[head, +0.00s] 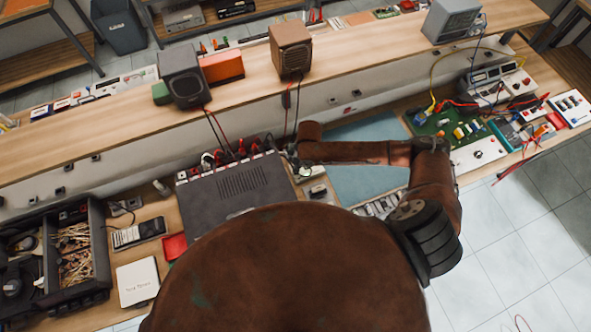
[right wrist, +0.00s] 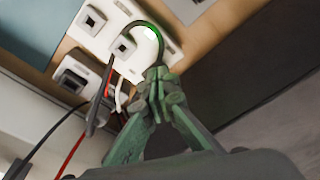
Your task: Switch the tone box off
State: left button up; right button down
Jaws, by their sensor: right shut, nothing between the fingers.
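A small white box, which looks like the tone box (head: 312,172), lies on the bench just right of the dark grey hi-fi unit (head: 235,188). In the right wrist view the white box (right wrist: 126,64) has a square grey button or socket on its face and a green glow along a dark curved edge. My right gripper (head: 294,156) is beside it, small and partly dark in the head view. In the right wrist view the gripper's green fingers (right wrist: 156,84) are together and empty, their tips close to the box's lower edge; contact cannot be told. My left gripper is not in view.
Red and black cables (right wrist: 85,130) hang close to the fingers. A blue-grey mat (head: 365,185) lies right of the box, partly under my arm. A green circuit board (head: 450,125) is farther right. A parts case (head: 75,250) stands left.

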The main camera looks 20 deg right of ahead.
jog(key=shift+f+b, duration=0.3)
jog(key=shift+f, duration=0.6)
dwell(0.4)
notch_tip(320, 180, up, 7)
jog(key=p, duration=0.8)
jog(key=shift+r, duration=0.1)
dwell(0.6)
